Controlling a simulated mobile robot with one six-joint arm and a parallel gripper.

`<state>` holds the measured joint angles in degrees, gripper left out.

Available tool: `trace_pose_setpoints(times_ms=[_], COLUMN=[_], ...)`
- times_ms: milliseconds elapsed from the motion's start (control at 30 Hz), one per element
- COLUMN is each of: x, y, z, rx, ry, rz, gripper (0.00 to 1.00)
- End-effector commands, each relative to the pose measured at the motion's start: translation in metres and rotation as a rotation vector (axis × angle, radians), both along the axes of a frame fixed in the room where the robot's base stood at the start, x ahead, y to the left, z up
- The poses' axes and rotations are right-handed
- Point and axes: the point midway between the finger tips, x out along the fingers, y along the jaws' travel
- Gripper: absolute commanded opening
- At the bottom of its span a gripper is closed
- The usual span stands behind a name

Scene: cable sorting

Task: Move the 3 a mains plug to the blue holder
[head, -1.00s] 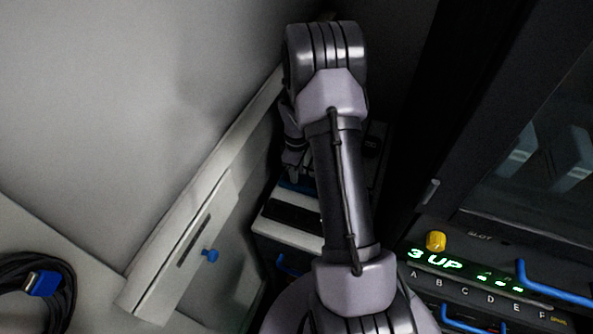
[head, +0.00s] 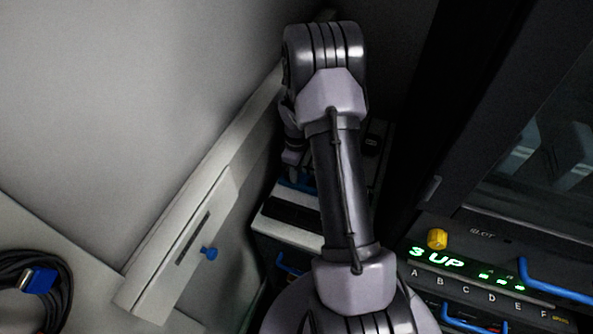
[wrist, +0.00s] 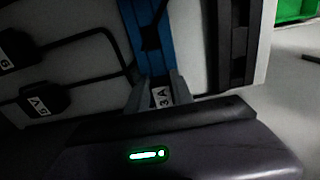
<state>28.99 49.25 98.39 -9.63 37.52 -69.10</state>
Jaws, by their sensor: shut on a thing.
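The 3 A mains plug (wrist: 160,97) shows in the wrist view as a white label reading "3A" between the grey fingers of my gripper (wrist: 156,84). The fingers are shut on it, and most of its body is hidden. A blue strip (wrist: 130,14), which looks like the blue holder, runs up the picture just beyond the fingertips, with a dark cable lying across it. I cannot tell whether the plug touches it. In the head view, a blue patch (head: 297,182) shows beside my arm, which hides most of the gripper.
Black plugs with white labels (wrist: 45,100) and cables lie left of the fingers in the wrist view. A dark rail (wrist: 232,45) stands to the right, with a green bin (wrist: 295,9) beyond. In the head view, a white drawer (head: 190,245) is left and a lit panel (head: 480,275) right.

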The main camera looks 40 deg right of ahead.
Motion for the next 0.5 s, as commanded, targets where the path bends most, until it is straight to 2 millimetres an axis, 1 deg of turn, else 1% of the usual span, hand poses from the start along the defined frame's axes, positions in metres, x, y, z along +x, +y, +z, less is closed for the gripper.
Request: trace_pose_setpoints(times_ms=[367, 400, 467, 500], x=[0.0001, 0.0000, 0.0000, 0.0000], y=[-0.0001, 0.0000, 0.0000, 0.0000], z=[-0.0008, -0.0008, -0.0008, -0.0008], rx=[0.000, 0.000, 0.000, 0.000], ry=[0.000, 0.000, 0.000, 0.000], rz=[0.000, 0.000, 0.000, 0.000], gripper=[0.00, 0.32, 0.44, 0.52])
